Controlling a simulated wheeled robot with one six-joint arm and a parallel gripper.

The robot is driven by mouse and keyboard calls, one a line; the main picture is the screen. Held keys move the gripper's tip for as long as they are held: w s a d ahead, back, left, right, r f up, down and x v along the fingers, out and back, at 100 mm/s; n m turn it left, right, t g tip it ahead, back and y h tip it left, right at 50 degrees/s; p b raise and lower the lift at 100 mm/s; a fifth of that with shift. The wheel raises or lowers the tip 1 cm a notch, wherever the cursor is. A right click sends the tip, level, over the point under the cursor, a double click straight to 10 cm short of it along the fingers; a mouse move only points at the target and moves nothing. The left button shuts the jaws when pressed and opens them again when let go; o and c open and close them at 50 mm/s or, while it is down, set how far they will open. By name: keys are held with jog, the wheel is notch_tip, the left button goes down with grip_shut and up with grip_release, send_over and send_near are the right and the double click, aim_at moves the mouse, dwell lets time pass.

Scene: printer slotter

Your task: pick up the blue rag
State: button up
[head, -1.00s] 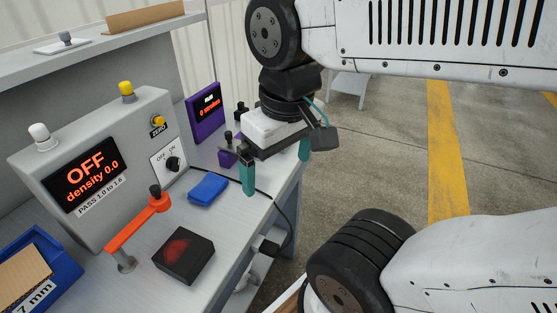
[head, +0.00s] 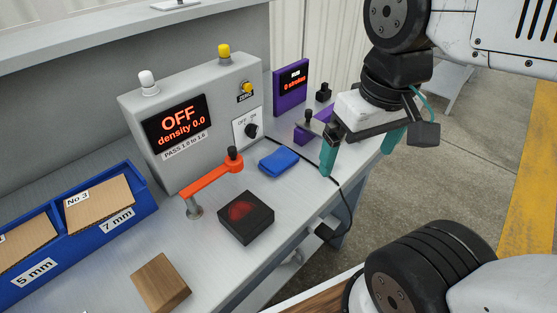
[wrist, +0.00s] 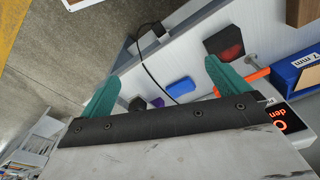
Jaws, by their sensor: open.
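The blue rag (head: 278,160) is a small folded pad lying flat on the grey bench, in front of the OFF/ON knob of the density box. It also shows in the wrist view (wrist: 181,87), beyond the fingers and nearer the right one. My gripper (head: 360,156) has teal fingers set wide apart with nothing between them. In the head view it is to the right of the rag, above the bench's right edge, and apart from the rag. In the wrist view my gripper (wrist: 160,90) is also open.
A black block with a red top (head: 246,217) and an orange arm (head: 212,178) on a post are near the rag. The density box (head: 190,120) stands behind. A purple device (head: 290,88), a black cable (head: 345,195) and a wooden block (head: 161,283) are also on the bench.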

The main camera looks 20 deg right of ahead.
dwell(0.3)
jog(key=n+g, duration=0.2)
jog(key=n, duration=0.2)
send_over(277, 157)
jog(key=f, duration=1.2)
jog(key=shift+s+a+f, duration=0.1)
jog(key=shift+s+f, duration=0.3)
jog(key=shift+w+t, duration=0.2)
jog(key=shift+t, duration=0.1)
jog(key=shift+n, duration=0.3)
notch_tip(277, 157, down, 8)
jog(key=shift+w+r, duration=0.15)
jog(key=shift+r, duration=0.05)
jog(key=c, duration=0.8)
jog(key=shift+r, duration=0.15)
